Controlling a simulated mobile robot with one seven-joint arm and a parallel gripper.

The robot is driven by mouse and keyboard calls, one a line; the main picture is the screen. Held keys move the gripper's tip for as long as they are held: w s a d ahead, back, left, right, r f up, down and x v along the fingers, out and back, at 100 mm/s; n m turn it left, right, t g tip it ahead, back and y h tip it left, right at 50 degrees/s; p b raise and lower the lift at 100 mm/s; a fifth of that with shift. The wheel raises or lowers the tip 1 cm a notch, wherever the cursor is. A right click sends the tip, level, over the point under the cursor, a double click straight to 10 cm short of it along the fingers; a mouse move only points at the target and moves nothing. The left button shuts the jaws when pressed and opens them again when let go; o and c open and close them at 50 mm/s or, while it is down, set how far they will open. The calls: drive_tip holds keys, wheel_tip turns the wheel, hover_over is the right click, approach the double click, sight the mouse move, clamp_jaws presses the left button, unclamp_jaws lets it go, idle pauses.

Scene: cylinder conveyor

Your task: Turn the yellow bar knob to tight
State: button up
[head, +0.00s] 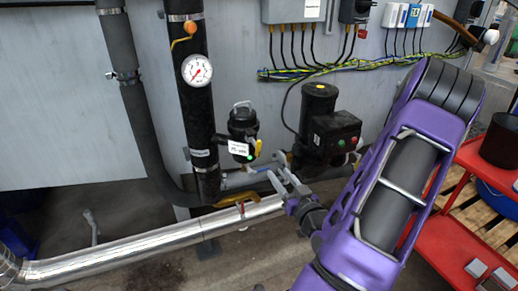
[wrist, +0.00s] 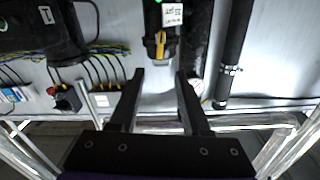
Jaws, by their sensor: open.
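The yellow bar knob (head: 258,146) sits on the right side of a small black unit (head: 242,122) with a white label. In the wrist view the yellow bar knob (wrist: 160,45) shows top centre, beyond the fingertips and roughly in line with the gap between them. My gripper (head: 276,172) is open and empty, a little below and to the right of the knob in the head view. The wrist view shows both fingers of my gripper (wrist: 160,74) spread apart, with the knob not between them. I cannot read any tight marking.
A black pump-like unit (head: 327,135) stands right of the knob. A dark vertical pipe with a pressure gauge (head: 197,69) is to the left. A silver pipe (head: 130,244) runs low across the floor. A red cart (head: 448,235) stands at the right.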

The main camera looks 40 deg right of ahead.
sight(260, 149)
drive_tip(key=x, duration=1.5)
drive_tip(key=shift+w, duration=0.45)
clamp_jaws()
